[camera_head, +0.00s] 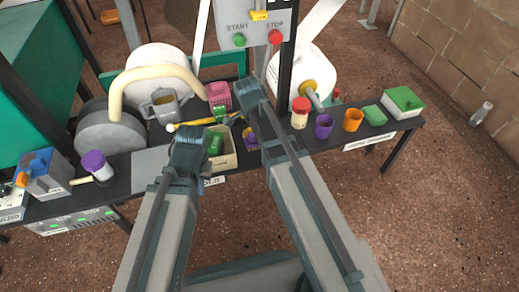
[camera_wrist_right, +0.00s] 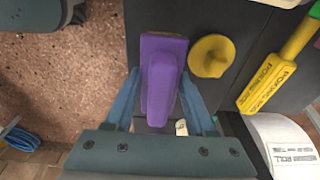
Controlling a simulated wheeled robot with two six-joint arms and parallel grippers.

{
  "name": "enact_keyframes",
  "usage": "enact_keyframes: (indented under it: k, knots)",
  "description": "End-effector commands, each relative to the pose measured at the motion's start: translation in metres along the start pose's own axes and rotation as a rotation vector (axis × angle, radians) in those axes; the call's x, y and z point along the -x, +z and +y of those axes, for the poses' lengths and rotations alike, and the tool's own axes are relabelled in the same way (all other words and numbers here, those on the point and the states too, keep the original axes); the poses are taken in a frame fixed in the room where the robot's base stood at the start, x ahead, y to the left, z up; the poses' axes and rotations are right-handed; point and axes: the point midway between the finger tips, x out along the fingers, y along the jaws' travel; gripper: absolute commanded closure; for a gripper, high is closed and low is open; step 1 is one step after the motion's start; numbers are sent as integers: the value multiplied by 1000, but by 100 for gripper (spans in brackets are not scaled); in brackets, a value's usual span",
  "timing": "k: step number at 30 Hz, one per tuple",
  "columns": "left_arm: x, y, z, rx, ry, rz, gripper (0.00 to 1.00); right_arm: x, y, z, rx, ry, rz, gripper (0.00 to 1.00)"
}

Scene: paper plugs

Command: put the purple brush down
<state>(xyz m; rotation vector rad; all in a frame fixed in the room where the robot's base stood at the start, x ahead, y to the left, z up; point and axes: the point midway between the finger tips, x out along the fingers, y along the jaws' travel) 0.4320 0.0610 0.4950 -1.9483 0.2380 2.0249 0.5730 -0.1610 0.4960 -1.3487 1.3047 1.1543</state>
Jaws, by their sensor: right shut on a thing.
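The purple brush (camera_head: 250,141) is at the front edge of the dark table, below my right gripper in the head view. In the right wrist view the purple brush (camera_wrist_right: 160,78) lies between the two blue fingers of my right gripper (camera_wrist_right: 163,103), which is shut on it. I cannot tell whether the brush touches the table. My left gripper (camera_head: 189,147) is over the left side of a cream bin (camera_head: 226,161). Its fingertips are hidden by its own body, so its opening does not show.
A yellow knob-like thing (camera_wrist_right: 212,56) and a yellow rod handle (camera_wrist_right: 282,68) lie beside the brush. A green block (camera_head: 215,143) is in the bin. To the right stand a red-capped jar (camera_head: 300,113), a purple cup (camera_head: 323,126) and an orange cup (camera_head: 352,119). The table's front edge is close.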

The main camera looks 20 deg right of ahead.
Motion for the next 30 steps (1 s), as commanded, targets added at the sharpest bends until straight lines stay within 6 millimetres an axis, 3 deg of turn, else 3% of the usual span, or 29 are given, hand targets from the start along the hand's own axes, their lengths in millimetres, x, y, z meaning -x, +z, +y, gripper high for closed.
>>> enact_keyframes:
  k: [5,14,26,27,29,30]
  knots:
    - [-5,0,1,-1,1,0,100,-5,1,0,0,0,0,100]
    - [-38,-2,4,1,2,1,100,-38,6,0,0,0,0,100]
    - [-40,-2,4,3,2,1,100,-39,6,0,0,0,0,100]
    - [-40,-2,4,3,2,1,100,-40,6,0,0,0,0,43]
    - [-39,-2,4,3,2,1,100,-38,6,0,0,0,0,32]
    - [-39,-2,4,3,2,1,100,-38,6,0,0,0,0,32]
